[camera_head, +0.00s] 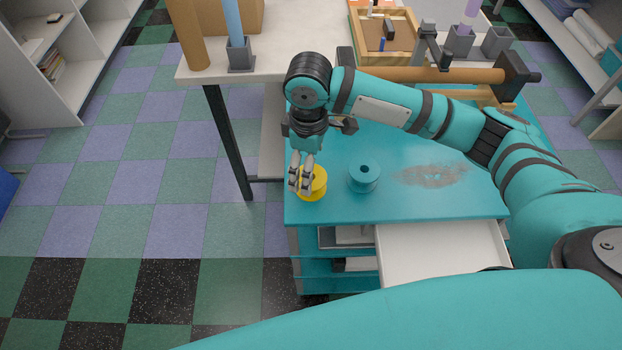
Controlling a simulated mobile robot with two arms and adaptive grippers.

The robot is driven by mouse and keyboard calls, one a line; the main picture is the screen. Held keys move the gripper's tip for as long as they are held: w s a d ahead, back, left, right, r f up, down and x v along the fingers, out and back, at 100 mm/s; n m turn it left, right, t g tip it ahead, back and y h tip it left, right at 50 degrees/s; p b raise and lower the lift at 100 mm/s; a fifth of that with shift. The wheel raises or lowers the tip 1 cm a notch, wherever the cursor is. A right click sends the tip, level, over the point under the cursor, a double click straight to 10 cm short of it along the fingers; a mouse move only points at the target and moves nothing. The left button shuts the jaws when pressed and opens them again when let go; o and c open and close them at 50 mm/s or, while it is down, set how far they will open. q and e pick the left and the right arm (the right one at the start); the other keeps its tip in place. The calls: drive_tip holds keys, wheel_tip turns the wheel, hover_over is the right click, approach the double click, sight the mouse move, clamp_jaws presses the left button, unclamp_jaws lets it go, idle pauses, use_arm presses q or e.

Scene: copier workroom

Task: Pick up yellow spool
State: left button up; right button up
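The yellow spool (318,184) stands near the left front corner of the teal cabinet top (400,205). My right gripper (300,183) points down at the spool's left side and covers part of it. Its fingers look close together, and I cannot tell whether they touch or grip the spool. My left gripper is not in view.
A teal spool (364,176) stands just right of the yellow one. A brown stain (432,174) marks the cabinet top. An open white drawer (440,245) juts out below. A white table (285,60) behind holds a wooden tray (405,42) and a grey holder (240,56).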

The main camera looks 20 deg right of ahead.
sight(314, 181)
drive_tip(key=shift+s+f, duration=0.15)
drive_tip(key=shift+f, duration=0.35)
drive_tip(key=f, duration=0.3)
drive_tip(key=d+f, duration=0.1)
drive_tip(key=shift+s+f+p, duration=0.2)
drive_tip(key=shift+s+p, duration=0.15)
drive_tip(key=shift+p, duration=0.05)
drive_tip(key=shift+f, duration=0.3)
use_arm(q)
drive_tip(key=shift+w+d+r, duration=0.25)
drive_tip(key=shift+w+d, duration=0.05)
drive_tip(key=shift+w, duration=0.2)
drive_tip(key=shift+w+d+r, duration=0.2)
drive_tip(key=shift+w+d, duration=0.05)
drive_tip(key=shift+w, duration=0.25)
use_arm(e)
drive_tip(key=c, duration=1.2)
